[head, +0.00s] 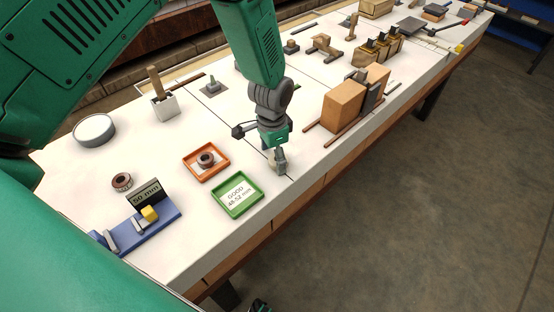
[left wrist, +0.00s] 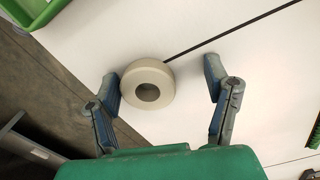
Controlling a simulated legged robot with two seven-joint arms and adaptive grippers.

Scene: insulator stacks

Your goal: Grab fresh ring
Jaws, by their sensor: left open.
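A pale beige ring (left wrist: 133,78) lies on the white table in the left wrist view, its dark hole facing the camera. My left gripper (left wrist: 162,72) is open, with one finger on each side of the ring. The ring is close to the left-hand finger, and a wide gap separates it from the right-hand one. In the head view my left gripper (head: 279,160) is low over the table near its front edge and largely hides the ring. A dark piece (head: 258,306) at the bottom edge may be my right gripper; its fingers cannot be made out.
A green tray (head: 218,207) labelled GOOD stands left of the gripper. An orange tray (head: 191,172) holds a dark ring (head: 206,160). Another dark ring (head: 122,181) lies near a blue gauge (head: 160,222). Wooden blocks (head: 343,103) stand to the right.

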